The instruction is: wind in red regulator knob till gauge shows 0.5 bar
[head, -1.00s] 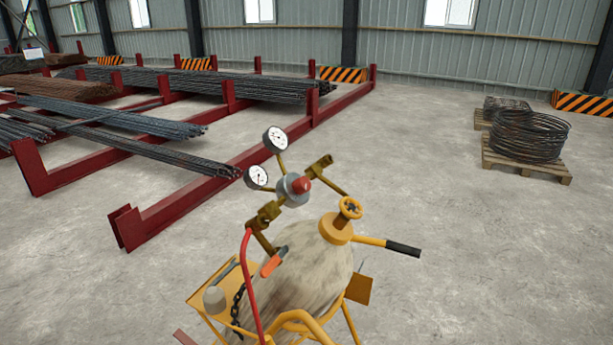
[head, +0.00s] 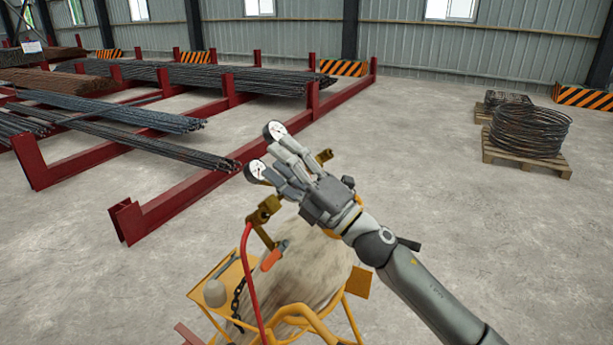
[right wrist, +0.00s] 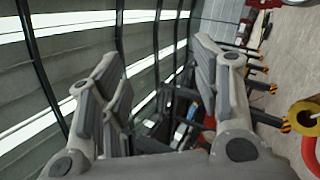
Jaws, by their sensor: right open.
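The regulator sits on top of a stained gas cylinder (head: 305,262). My right gripper (head: 279,162) is open and lies in front of the regulator in the head view. It hides the red knob there, so I cannot tell whether it touches the knob. Two white round gauges, an upper one (head: 274,130) and a lower one (head: 256,169), show beside the fingers, partly covered; their readings are too small to read. In the right wrist view the open fingers (right wrist: 165,95) stand apart, with dark, unclear shapes and a little red between them. My left gripper is not in view.
A yellow trolley (head: 213,268) carries the cylinder, with a red hose (head: 246,270) and an orange-handled lever (head: 273,256) in front. A dark red rack (head: 180,202) with rebar stands at left. A pallet (head: 530,158) with coiled wire stands at right. The concrete floor between is clear.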

